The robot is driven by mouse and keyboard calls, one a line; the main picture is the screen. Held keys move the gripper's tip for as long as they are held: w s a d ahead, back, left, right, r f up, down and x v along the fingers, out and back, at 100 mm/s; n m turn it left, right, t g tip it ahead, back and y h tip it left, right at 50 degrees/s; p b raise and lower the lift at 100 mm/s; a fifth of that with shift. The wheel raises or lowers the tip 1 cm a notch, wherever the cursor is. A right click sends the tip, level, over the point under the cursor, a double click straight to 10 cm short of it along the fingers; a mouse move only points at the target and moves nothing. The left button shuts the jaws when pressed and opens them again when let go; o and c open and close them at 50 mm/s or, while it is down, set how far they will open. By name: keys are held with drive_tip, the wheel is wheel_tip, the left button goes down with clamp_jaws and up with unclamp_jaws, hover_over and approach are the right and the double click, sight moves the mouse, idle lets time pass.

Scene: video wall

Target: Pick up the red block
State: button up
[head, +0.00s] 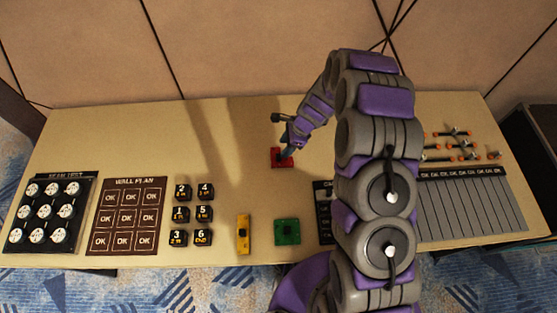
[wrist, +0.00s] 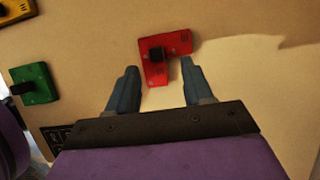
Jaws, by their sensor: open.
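The red block (head: 276,157) lies flat on the beige table, near its middle. In the wrist view the red block (wrist: 178,43) shows a black knob on top, just beyond my fingertips. My gripper (head: 287,150) is over the block in the head view and hides part of it. In the wrist view my gripper (wrist: 158,72) is open, its two blue-grey fingers apart with nothing held. The near part of the block lies between the finger tips in that view; whether a finger touches it I cannot tell.
A green block (head: 287,231) and a yellow block (head: 243,234) lie near the front edge. Numbered black blocks (head: 181,214), a brown OK panel (head: 127,216) and a dial board (head: 47,213) are left. A grey slotted panel (head: 470,205) is right. The table's back left is clear.

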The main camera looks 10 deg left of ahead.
drive_tip(key=shift+b+x, duration=0.9)
drive_tip(key=shift+x, duration=1.8)
drive_tip(key=shift+s, duration=0.15)
clamp_jaws()
